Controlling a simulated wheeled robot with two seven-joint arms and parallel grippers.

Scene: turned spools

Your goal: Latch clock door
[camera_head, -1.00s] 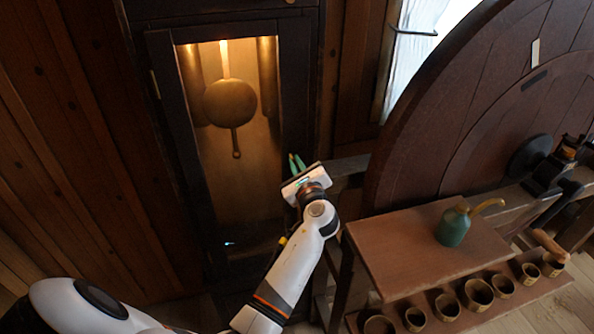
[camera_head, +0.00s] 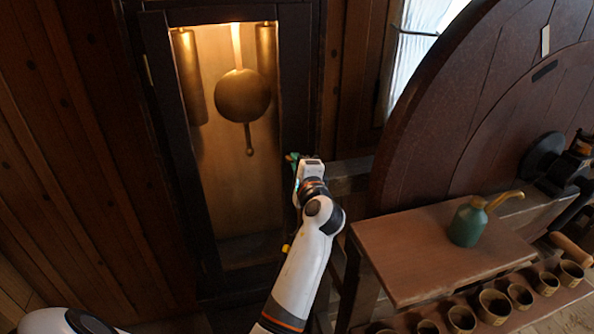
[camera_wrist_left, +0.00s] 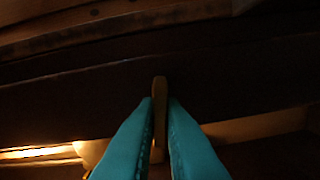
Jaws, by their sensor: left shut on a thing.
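The clock door (camera_head: 174,120) is a dark frame around a tall, lit opening in the clock case. Whether it is fully closed, I cannot tell. A round brass pendulum (camera_head: 242,95) hangs inside. My left gripper (camera_head: 292,158) is at the right side of the door frame, its fingers mostly hidden in the head view. In the left wrist view its teal fingers (camera_wrist_left: 159,112) are shut on a narrow, brass-coloured latch piece (camera_wrist_left: 159,92), which stands upright between them against dark wood. My right gripper is not in view.
A large wooden wheel (camera_head: 425,110) stands at the right. Below it is a brown bench (camera_head: 420,262) with a green oil can (camera_head: 467,225) and a row of small pots (camera_head: 493,305). Plank wall (camera_head: 60,150) fills the left.

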